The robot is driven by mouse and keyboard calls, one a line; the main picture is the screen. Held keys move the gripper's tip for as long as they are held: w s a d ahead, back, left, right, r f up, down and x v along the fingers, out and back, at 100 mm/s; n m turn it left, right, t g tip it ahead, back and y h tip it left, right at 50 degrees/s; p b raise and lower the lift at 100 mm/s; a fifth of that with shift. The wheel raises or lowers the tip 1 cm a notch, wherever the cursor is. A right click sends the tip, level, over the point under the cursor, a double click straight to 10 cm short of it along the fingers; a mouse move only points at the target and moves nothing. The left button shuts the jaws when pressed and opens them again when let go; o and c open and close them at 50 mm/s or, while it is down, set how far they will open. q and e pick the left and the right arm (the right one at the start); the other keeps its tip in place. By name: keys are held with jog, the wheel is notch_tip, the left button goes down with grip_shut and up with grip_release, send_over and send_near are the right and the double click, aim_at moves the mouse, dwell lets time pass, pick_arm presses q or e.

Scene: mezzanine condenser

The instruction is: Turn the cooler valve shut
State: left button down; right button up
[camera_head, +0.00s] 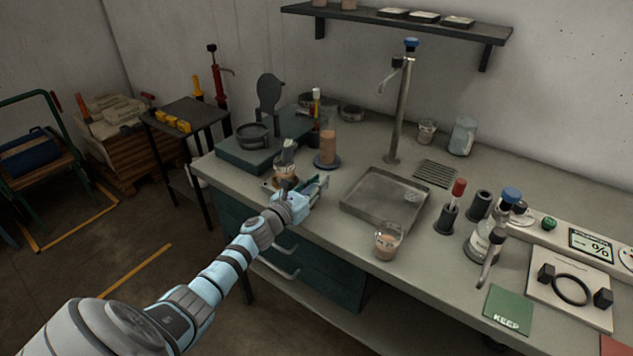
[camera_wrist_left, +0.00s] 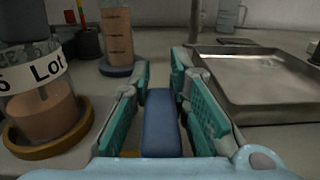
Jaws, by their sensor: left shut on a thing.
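My left gripper (camera_head: 314,190) is low over the counter's front edge, just right of a small labelled jar (camera_head: 285,172). In the left wrist view the two teal fingers (camera_wrist_left: 162,72) stand on either side of a dark blue bar (camera_wrist_left: 162,125) and are shut on it. I cannot tell whether this bar is the cooler valve's handle. The jar, marked "Lot" (camera_wrist_left: 40,85), stands close to the left finger on a yellow-brown base. A tall metal tap with a blue top (camera_head: 411,43) stands at the back, apart from my gripper. My right gripper is out of view.
A shallow metal tray (camera_head: 350,205) lies right of my gripper. A cylinder of brown liquid (camera_head: 328,145) stands behind it, and a beaker (camera_head: 388,240) stands near the front edge. A blue-capped bottle (camera_head: 482,243) and a green "KEEP" card (camera_head: 508,308) are further right.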

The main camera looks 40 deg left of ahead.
pick_arm(q)
jog(key=c, duration=1.5)
grip_release()
jog(key=shift+d, duration=0.1)
